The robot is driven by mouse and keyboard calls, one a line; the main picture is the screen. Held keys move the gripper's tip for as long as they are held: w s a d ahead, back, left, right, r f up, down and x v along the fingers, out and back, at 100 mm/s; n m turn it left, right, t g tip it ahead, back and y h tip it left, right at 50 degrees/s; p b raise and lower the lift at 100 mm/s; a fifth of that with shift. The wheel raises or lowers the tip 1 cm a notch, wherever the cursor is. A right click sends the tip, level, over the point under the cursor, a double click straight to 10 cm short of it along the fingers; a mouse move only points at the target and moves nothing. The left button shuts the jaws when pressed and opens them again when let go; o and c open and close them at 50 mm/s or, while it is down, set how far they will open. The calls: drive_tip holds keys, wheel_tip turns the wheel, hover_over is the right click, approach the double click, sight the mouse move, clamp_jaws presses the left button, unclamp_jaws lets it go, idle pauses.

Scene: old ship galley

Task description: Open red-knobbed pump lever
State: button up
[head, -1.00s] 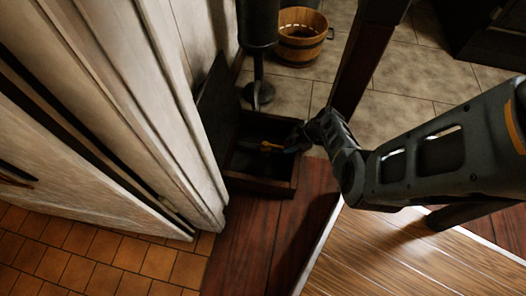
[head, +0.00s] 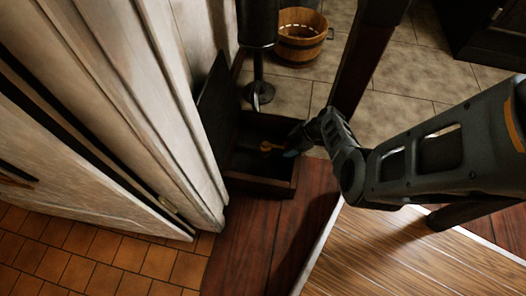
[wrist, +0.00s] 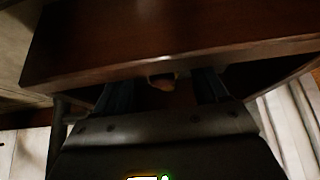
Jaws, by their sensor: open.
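No red knob can be made out in either view. A small orange-yellow piece (head: 268,147) shows inside a dark open wooden box (head: 262,186) in the head view. I cannot tell whether it belongs to the lever. My gripper (head: 288,151) reaches into the box from the right, its tip close to that piece. In the wrist view my fingers (wrist: 163,90) are apart under a dark wooden edge (wrist: 175,50).
A raised dark panel (head: 213,105) stands at the box's left, beside a pale wall (head: 150,100). A black post with a round foot (head: 258,94) stands behind the box. A wooden bucket (head: 300,36) is farther back. A slanted dark beam (head: 365,60) rises behind my arm.

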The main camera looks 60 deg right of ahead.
drive_tip(key=p+v, duration=0.7)
drive_tip(key=v, duration=0.3)
drive_tip(key=shift+s+r, duration=0.25)
drive_tip(key=shift+r, duration=0.05)
idle(0.4)
